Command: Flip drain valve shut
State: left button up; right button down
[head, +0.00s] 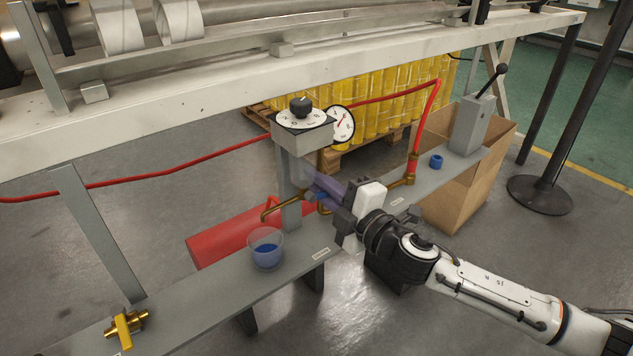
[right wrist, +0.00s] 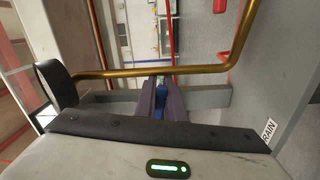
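The drain valve's blue handle (head: 321,196) shows at the brass drain pipe (head: 268,212) beside the grey post. My right gripper (head: 325,190) reaches it from the right and partly hides the valve. In the right wrist view, the dark fingers (right wrist: 162,100) stand close together with the blue handle (right wrist: 162,94) between them, and appear shut on it. The brass pipe (right wrist: 200,70) crosses just beyond. A DRAIN label (head: 321,252) lies on the shelf below. I cannot read the handle's exact angle. My left gripper is not in view.
A clear cup with blue contents (head: 266,249) stands under the spout on the grey shelf (head: 205,306). A dial box (head: 303,125) and gauge (head: 342,124) sit above. A yellow-handled brass valve (head: 126,326), a small blue part (head: 436,161) and a lever box (head: 470,125) are along the shelf.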

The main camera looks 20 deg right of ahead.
pick_arm(q)
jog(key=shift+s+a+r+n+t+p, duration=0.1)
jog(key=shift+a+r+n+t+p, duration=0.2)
jog(key=shift+p, duration=0.35)
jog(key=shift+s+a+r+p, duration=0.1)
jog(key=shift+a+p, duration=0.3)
jog(key=shift+p, duration=0.2)
pick_arm(e)
jog(key=shift+r+n, duration=0.45)
jog(key=shift+n, duration=0.75)
jog(key=c, duration=1.8)
grip_release()
jog(key=shift+c, duration=0.2)
jog(key=shift+s, duration=0.1)
jog(key=v, duration=1)
